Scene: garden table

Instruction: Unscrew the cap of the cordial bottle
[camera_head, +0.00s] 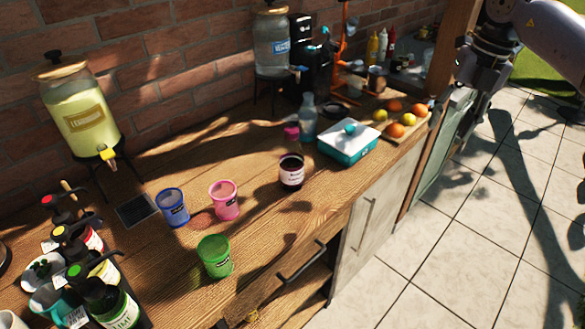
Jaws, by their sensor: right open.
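The cordial bottle (291,172) appears to be the small dark red bottle with a pale label, standing upright on the wooden counter left of the teal box. My right gripper (466,128) hangs at the upper right, beyond the counter's right end and well apart from the bottle. It is open, and I see nothing between its fingers. My left gripper is out of view.
A teal box with a white lid (347,140) and a clear bottle (308,122) stand close to the cordial bottle. Blue (173,208), pink (225,200) and green (214,257) cups stand left. A fruit board (411,130) lies right. The counter just before the bottle is clear.

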